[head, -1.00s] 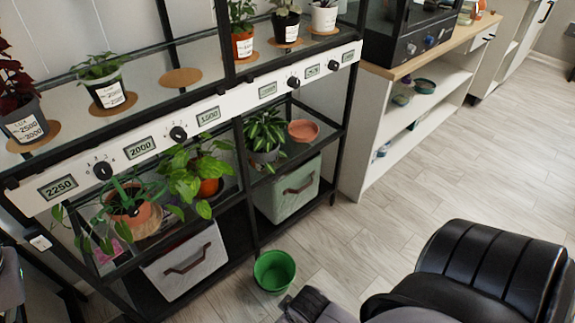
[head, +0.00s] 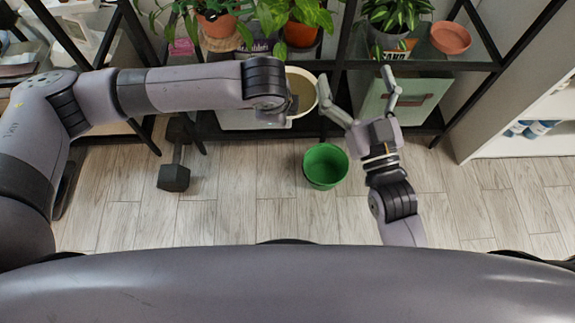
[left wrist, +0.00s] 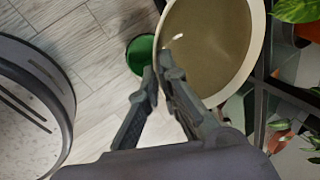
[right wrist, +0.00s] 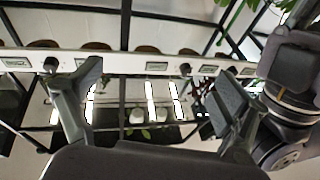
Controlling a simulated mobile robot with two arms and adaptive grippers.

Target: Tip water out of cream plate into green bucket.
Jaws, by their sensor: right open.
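The cream plate (head: 314,97) is held up in front of the plant shelf in the head view, partly hidden by my left arm. In the left wrist view the cream plate (left wrist: 252,73) shows a pale rim and brownish water inside with a glint. My left gripper (left wrist: 160,72) has its fingers on either side of the plate's near rim. The green bucket (head: 325,166) stands upright on the floor, in front of and below the plate; it also shows in the left wrist view (left wrist: 138,54). My right gripper (head: 356,80) is open and empty, right of the plate.
The black-framed shelf (head: 480,66) holds potted plants, an orange saucer (head: 450,38) and a green bin (head: 425,95). A dark dumbbell (head: 174,176) lies on the floor at left. Floor around the bucket is clear. A white cabinet (head: 510,110) stands at right.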

